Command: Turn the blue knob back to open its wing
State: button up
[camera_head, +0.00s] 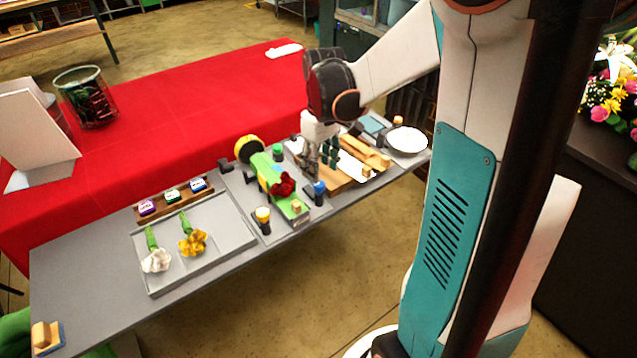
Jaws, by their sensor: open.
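The blue knob (319,187) is a small blue cap on a dark post at the right edge of a grey wrapping station (238,190). My gripper (322,160) points down just behind the knob, above and apart from it as far as I can tell. Its fingers are open and nothing shows between them. A green panel (295,208) lies in the station beside the knob, and more green shows farther back under a red flower (283,185). I cannot tell which panel is the blue knob's wing. A green knob (277,150) and a yellow knob (262,214) stand at other edges.
A grey tray (205,262) with a white flower (156,261) and a yellow flower (193,242) lies to the left. Wooden boards (350,165) and a white bowl (407,140) are on the right. A yellow-ended roll (248,148) stands behind the station.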

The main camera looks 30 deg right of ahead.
aim_at(320, 183)
notch_tip(320, 183, down, 5)
jog(key=shift+a+f+b, duration=0.1)
jog(key=shift+f+b, duration=0.05)
jog(key=shift+b, duration=0.6)
jog(key=c, duration=1.1)
